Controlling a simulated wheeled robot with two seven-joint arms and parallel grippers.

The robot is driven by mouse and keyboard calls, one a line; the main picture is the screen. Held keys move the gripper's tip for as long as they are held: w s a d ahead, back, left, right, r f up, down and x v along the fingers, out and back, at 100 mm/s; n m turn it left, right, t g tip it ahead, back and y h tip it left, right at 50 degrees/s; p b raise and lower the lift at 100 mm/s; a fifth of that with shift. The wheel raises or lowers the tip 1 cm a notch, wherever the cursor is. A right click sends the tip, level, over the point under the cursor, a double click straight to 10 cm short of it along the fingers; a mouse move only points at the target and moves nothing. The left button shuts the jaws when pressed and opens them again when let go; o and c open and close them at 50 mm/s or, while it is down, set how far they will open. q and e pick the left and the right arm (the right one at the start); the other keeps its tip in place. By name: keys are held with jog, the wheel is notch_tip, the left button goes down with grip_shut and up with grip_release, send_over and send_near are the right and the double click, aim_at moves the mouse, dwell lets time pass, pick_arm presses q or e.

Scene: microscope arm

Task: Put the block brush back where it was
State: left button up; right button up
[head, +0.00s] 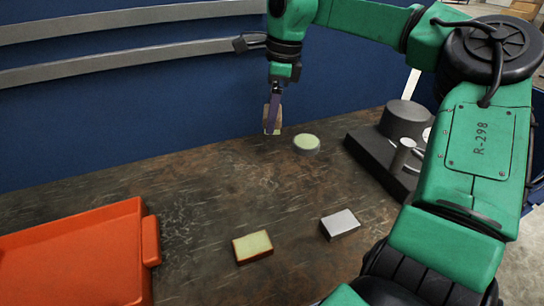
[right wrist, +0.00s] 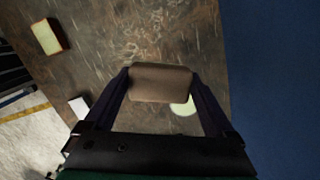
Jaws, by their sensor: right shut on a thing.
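My right gripper (head: 273,104) is shut on a small brown block, which I take to be the block brush (head: 267,116). It holds the brush above the far part of the bench, left of a round grey piece with a pale green top (head: 306,144). In the right wrist view the brush (right wrist: 160,86) sits crosswise between both fingers of the gripper (right wrist: 160,74), its plain brown side showing. It partly covers the pale round top (right wrist: 184,107). My left gripper is not in view.
A yellow-topped block (head: 253,247) and a grey-white block (head: 340,224) lie on the near bench (head: 190,200). An orange tray (head: 75,250) stands at left, a dark stand with cylinders (head: 380,155) at right. A blue wall (head: 150,115) with grey rails is behind.

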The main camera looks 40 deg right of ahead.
notch_tip(320, 180, down, 12)
jog(key=shift+f, duration=0.1)
jog(key=o, duration=1)
jog(key=r, duration=0.4)
jog(key=d+r, duration=0.1)
jog(key=r, duration=0.3)
jog(key=s+r, duration=0.1)
jog(key=r, duration=0.3)
jog(key=shift+s+d+r, duration=0.1)
jog(key=shift+d, duration=0.05)
